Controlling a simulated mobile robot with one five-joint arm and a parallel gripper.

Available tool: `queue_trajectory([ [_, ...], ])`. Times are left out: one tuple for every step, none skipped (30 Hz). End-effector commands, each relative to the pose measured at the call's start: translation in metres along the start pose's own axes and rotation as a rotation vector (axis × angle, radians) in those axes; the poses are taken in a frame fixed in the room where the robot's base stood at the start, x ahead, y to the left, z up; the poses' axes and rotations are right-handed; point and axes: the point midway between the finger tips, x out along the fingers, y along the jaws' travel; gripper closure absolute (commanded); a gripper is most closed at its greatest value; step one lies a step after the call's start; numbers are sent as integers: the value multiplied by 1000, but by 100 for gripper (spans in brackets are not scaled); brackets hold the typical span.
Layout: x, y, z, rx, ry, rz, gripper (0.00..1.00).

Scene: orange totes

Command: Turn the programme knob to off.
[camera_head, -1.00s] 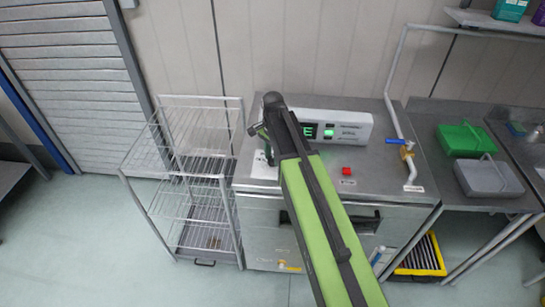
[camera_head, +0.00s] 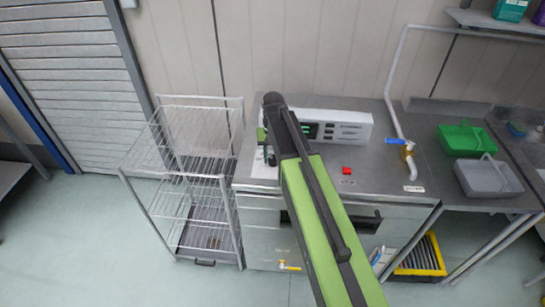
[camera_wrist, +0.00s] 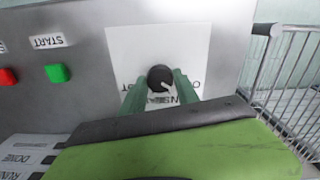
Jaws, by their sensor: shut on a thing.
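The programme knob (camera_wrist: 161,78) is round and dark with a pale pointer mark that slants toward the lower right in the wrist view. It sits on a white label plate (camera_wrist: 128,45) with upside-down lettering, partly hidden by my fingers, so I cannot read every position. My gripper (camera_wrist: 160,85) has its green fingers on both sides of the knob and is shut on it. In the head view my arm covers the knob, and the gripper (camera_head: 263,137) shows only in part at the left of the machine top.
A green START button (camera_wrist: 57,73) and a red button (camera_wrist: 8,77) lie left of the knob in the wrist view. A wire rack (camera_head: 190,180) stands left of the machine. A display box (camera_head: 345,127) and a blue-handled tap (camera_head: 400,141) are to the right.

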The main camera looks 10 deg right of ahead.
Motion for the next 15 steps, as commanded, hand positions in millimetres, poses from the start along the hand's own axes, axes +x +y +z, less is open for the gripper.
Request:
queue_trajectory([
  [0,0,0,-31,1,0,100],
  [0,0,0,-51,1,0,100],
  [0,0,0,-74,1,0,100],
  [0,0,0,-92,1,0,100],
  [0,0,0,-108,1,0,100],
  [0,0,0,-127,1,0,100],
  [0,0,0,-141,1,0,100],
  [0,0,0,-153,1,0,100],
  [0,0,0,-167,1,0,100],
  [0,0,0,-177,1,0,100],
  [0,0,0,-185,1,0,100],
  [0,0,0,-196,1,0,100],
  [0,0,0,-203,1,0,100],
  [0,0,0,-208,1,0,100],
  [0,0,0,-214,1,0,100],
])
